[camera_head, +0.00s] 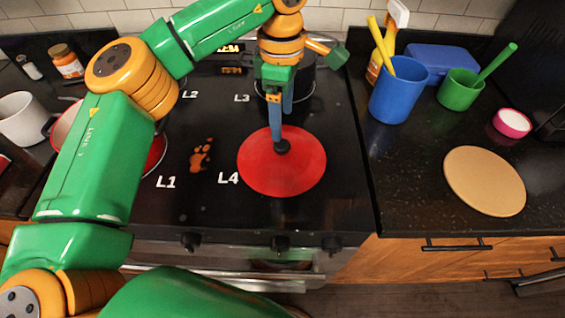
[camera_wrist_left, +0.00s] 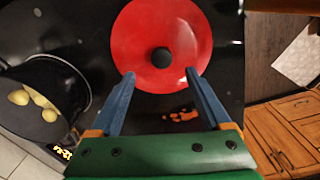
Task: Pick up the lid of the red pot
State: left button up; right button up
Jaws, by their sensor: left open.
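The red lid (camera_head: 300,172), a flat round disc with a black knob (camera_head: 283,147), lies at the L4 spot of the stove. It also shows in the left wrist view (camera_wrist_left: 130,45), with its knob (camera_wrist_left: 161,57) between and just beyond the fingertips. My left gripper (camera_head: 280,128) is open and empty. Its blue fingers point down over the lid, and it also shows in the left wrist view (camera_wrist_left: 160,74). One finger overlaps the knob in the head view; contact cannot be told. A red rim (camera_head: 157,152) near L1 is mostly hidden by my left arm. My right gripper is not in view.
A dark pot (camera_wrist_left: 62,72) holding yellowish round food stands behind the lid. An orange mark (camera_head: 201,155) lies left of it. The right counter has a blue cup (camera_head: 392,100), a green cup (camera_head: 458,92) and a tan round board (camera_head: 484,181).

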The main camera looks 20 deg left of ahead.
aim_at(281, 144)
pick_arm(q)
jog(key=f+p, duration=0.1)
jog(key=f, duration=0.3)
jog(key=f+p, duration=0.1)
jog(key=f, duration=0.2)
jog(key=shift+s+a+f+p, duration=0.15)
jog(key=shift+a+f+p, duration=0.05)
jog(key=shift+f+p, duration=0.15)
grip_shut()
dwell(0.9)
